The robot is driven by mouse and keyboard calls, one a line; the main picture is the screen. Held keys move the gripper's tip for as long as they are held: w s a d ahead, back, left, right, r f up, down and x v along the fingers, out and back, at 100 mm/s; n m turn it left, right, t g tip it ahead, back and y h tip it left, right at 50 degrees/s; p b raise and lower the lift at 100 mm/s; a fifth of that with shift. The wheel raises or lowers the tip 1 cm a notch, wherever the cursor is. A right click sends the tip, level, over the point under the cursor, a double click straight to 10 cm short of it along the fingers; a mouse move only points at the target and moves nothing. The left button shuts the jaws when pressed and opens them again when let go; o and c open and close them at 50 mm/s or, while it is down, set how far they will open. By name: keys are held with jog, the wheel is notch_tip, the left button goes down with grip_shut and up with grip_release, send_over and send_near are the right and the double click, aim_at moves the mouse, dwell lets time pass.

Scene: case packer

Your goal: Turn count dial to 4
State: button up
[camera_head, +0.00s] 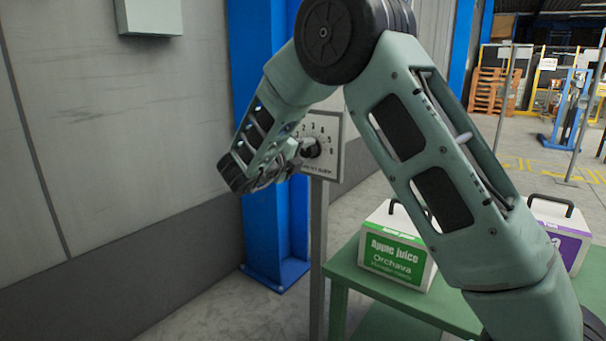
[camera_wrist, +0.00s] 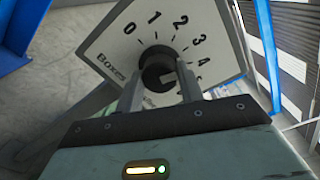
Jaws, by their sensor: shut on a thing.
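The count dial (camera_head: 312,148) is a dark round knob on a white numbered plate (camera_head: 336,128) on a grey post. In the wrist view, the knob (camera_wrist: 157,60) sits in the middle of the tilted plate (camera_wrist: 112,42), with numbers such as 0, 1, 2, 3 and 4 around it. My gripper (camera_head: 296,157) is at the front of the knob. In the wrist view, its two fingers (camera_wrist: 160,88) are on either side of the knob and shut on it. A small pale mark shows low on the knob; which number it points at is unclear. The fingers hide part of the plate.
A blue column (camera_head: 262,215) and a grey wall (camera_head: 120,130) stand behind and left of the dial post. A green table (camera_head: 350,264) at the lower right bears a green-labelled juice case (camera_head: 397,258) and a purple-labelled case (camera_head: 570,245). A grey box (camera_head: 149,15) hangs on the wall.

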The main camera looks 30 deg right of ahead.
jog(key=m+b, duration=0.1)
jog(key=b, duration=0.1)
jog(key=m+b, duration=0.1)
jog(key=b, duration=0.1)
jog(key=shift+f, duration=0.35)
jog(key=shift+m+b, duration=0.3)
jog(key=shift+r+b, duration=0.2)
jog(key=shift+b, duration=0.1)
jog(key=o, duration=1)
jog(key=shift+r, duration=0.1)
jog(key=p+v, duration=0.1)
jog(key=v, duration=1.6)
jog(key=shift+s+a+p, duration=0.15)
jog(key=shift+s+p, duration=0.1)
jog(key=shift+p, duration=0.1)
